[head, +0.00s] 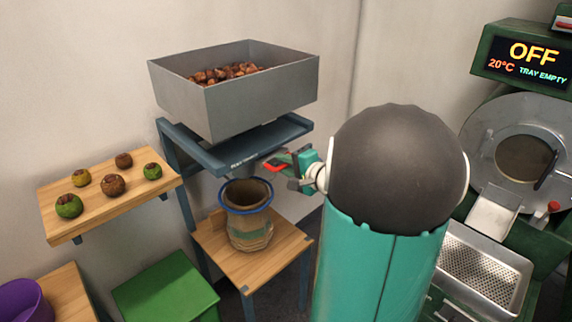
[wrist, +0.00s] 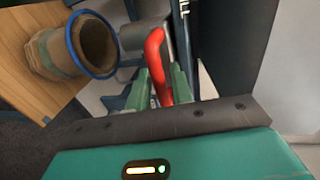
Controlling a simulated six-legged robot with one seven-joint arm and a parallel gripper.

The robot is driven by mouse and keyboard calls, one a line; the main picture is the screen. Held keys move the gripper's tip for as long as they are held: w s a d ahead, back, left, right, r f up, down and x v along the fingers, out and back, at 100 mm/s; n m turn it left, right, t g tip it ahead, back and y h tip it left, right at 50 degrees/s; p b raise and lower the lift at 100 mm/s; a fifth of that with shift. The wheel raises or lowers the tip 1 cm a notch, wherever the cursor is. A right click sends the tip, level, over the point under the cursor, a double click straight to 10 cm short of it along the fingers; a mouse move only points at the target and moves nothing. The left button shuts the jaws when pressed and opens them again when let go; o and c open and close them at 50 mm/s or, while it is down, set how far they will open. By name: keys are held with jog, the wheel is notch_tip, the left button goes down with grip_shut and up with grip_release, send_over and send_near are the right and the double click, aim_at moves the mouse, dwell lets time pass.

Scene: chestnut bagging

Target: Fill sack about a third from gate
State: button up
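A grey hopper (head: 205,105) heaped with chestnuts (head: 228,73) stands on a blue frame. The sack (head: 250,235), with a blue rim, stands upright on a small wooden stand below the hopper outlet. Its dark mouth is open, and I see no chestnuts in it. The sack also shows at upper left in the wrist view (wrist: 50,55). A red gate handle (wrist: 155,55) runs between the two green fingers of my gripper (wrist: 163,78), which sit close on both sides of it. In the head view my gripper (head: 290,163) is right of and above the sack. The gate itself is hidden.
A wooden shelf (head: 95,212) at left holds several chestnuts and burrs. A green box (head: 165,290) and a purple bowl (head: 22,303) are at lower left. A green roaster (head: 545,45) reading OFF and TRAY EMPTY, with a perforated tray (head: 485,270), is at right.

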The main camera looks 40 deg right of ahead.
jog(key=v, duration=1.3)
jog(key=shift+s, duration=0.35)
jog(key=shift+d, duration=0.1)
jog(key=w+a+n+g+y, duration=0.3)
jog(key=a+n+g+y, duration=0.4)
jog(key=a, duration=1.3)
jog(key=s+a+n+g+h, duration=0.2)
jog(key=s+a+n+h, duration=0.4)
jog(key=a+n, duration=0.4)
jog(key=shift+s+a+r+n+g+h, duration=0.35)
jog(key=shift+a+h, duration=0.25)
jog(key=shift+a, duration=0.2)
jog(key=shift+d+f, duration=0.1)
